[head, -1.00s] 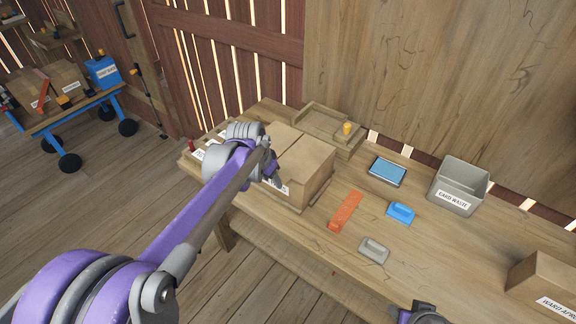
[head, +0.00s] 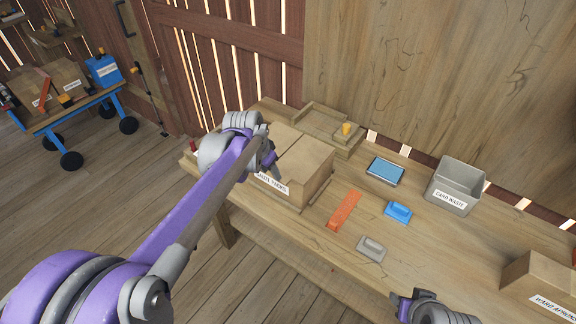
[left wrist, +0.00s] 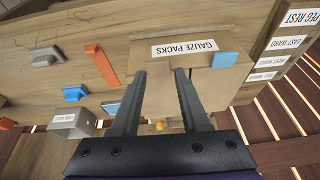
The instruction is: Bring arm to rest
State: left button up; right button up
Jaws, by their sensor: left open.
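My left arm reaches in from the left. My left gripper (head: 274,170) is over the near left part of a closed cardboard box (head: 305,166) on the bench. In the left wrist view the two dark fingers of my left gripper (left wrist: 160,73) stand apart with nothing held between them. The box's label (left wrist: 184,48) reads "GAUZE PACKS", and a small blue piece (left wrist: 224,60) shows by it. I cannot tell whether the fingers touch the box. My right gripper (head: 405,305) shows only partly at the bottom edge of the head view; its jaw state is unclear.
The bench (head: 325,245) carries an orange strip (head: 344,210), a blue-topped pad (head: 385,171), a blue handled block (head: 398,212), a grey handled block (head: 372,248), a grey "CARD WASTE" bin (head: 455,185) and a "WARD APRONS" box (head: 540,280). A blue cart (head: 80,118) stands far left.

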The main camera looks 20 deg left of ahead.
dwell(0.3)
pick_arm(q)
jog(key=s+d+f+n+t, duration=0.1)
jog(key=s+f+n, duration=0.1)
jog(key=s, duration=1)
jog(key=s+d+f+n+t+y, duration=0.1)
jog(key=s+d+f+n, duration=0.1)
jog(key=s, duration=1)
jog(key=shift+f, duration=0.2)
